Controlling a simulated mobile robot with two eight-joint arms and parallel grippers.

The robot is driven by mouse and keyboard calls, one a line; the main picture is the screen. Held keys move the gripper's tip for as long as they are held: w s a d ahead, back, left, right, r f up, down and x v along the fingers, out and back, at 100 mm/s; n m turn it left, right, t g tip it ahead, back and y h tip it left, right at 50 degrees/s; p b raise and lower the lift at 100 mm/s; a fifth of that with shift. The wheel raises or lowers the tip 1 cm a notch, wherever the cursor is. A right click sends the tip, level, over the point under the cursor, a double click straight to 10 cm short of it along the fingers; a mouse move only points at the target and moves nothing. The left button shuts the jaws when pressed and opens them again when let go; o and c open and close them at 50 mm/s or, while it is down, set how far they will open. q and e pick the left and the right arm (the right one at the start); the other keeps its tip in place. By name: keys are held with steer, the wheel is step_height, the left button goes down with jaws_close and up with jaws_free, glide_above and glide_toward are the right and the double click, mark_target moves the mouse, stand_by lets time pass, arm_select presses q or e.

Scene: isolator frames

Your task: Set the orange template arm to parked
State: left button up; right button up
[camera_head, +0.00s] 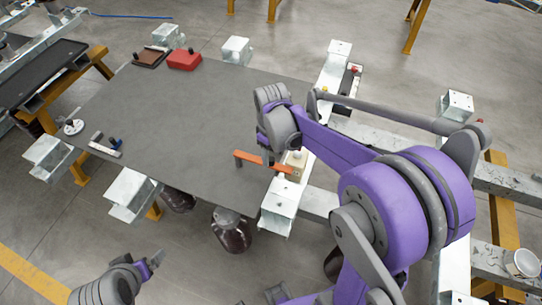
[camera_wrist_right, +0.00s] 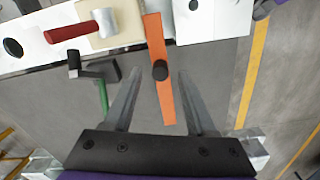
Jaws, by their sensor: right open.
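The orange template arm (camera_head: 262,161) is a flat bar at the right edge of the grey plate, by a pale block on a steel beam. In the right wrist view the orange template arm (camera_wrist_right: 155,35) runs nearly upright in the picture, with a black knob (camera_wrist_right: 160,70) on it. My right gripper (camera_wrist_right: 160,74) is open, one finger on each side of the bar and knob, with gaps visible. In the head view my right wrist hides its fingers. My left gripper (camera_head: 156,260) is at the lower left, away from the plate; its finger gap is unclear.
The grey plate (camera_head: 180,120) is mostly clear. A red box (camera_head: 184,60) and a brown box (camera_head: 150,58) lie at its far edge. A red-handled lever (camera_wrist_right: 70,32) and a dark bracket with a green part (camera_wrist_right: 102,92) are left of the bar in the wrist view.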

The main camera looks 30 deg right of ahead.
steer(key=shift+f, duration=0.7)
jaws_close()
stand_by(1.0)
